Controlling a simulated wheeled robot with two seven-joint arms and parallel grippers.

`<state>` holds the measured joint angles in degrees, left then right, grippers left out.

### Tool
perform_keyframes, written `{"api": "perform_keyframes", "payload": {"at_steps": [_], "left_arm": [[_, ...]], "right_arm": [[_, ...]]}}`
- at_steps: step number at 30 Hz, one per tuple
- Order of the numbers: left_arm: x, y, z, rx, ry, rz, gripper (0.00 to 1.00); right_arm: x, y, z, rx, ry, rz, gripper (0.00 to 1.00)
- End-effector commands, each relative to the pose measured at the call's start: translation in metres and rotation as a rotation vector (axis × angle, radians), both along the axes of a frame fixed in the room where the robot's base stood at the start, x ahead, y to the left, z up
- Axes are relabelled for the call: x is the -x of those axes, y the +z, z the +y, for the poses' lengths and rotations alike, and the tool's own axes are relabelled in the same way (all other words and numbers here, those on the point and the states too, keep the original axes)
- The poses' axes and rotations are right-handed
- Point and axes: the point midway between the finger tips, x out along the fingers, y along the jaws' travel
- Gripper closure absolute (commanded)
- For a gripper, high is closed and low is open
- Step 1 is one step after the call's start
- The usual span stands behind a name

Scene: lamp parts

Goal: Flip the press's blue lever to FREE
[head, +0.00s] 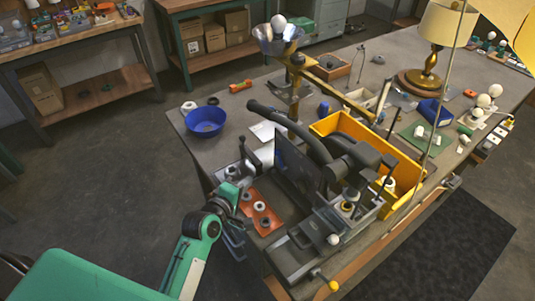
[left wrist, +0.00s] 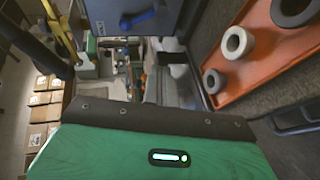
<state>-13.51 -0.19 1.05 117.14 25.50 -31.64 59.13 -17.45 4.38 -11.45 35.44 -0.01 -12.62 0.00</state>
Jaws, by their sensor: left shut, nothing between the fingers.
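The press (head: 303,172) is a dark grey machine with a long black handle, standing at the near end of the workbench. A blue lever (left wrist: 138,18) shows on a grey-blue plate at the top of the left wrist view; I cannot read any label or tell its setting. In the head view the lever is too small to make out surely. My left gripper (head: 242,180) is at the left side of the press, shut and empty. Its fingertips are hard to see, and I cannot tell whether they touch anything. My right gripper is out of view.
An orange tray (head: 247,210) with several rings lies close beside my left gripper; it also shows in the left wrist view (left wrist: 258,42). A blue bowl (head: 205,121) stands behind. A yellow bin (head: 408,187) sits right of the press. A brass lamp (head: 432,80) stands farther back.

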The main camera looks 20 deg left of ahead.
Motion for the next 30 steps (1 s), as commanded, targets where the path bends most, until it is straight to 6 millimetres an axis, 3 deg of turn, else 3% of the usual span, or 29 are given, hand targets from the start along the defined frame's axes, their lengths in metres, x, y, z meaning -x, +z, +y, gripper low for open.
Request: {"api": "perform_keyframes", "payload": {"at_steps": [3,9,22,30], "left_arm": [[-0.019,0.013,0.008,0.156,0.071,-0.063,1.0],[-0.031,0.024,0.016,0.279,0.12,-0.113,1.0],[-0.035,0.024,0.016,0.284,0.122,-0.115,1.0],[-0.072,0.023,0.011,0.283,0.122,-0.115,1.0]], "right_arm": [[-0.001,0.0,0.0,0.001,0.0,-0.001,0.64],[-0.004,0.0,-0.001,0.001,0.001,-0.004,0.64],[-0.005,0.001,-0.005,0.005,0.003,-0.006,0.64],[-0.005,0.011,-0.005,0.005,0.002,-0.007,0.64]]}}
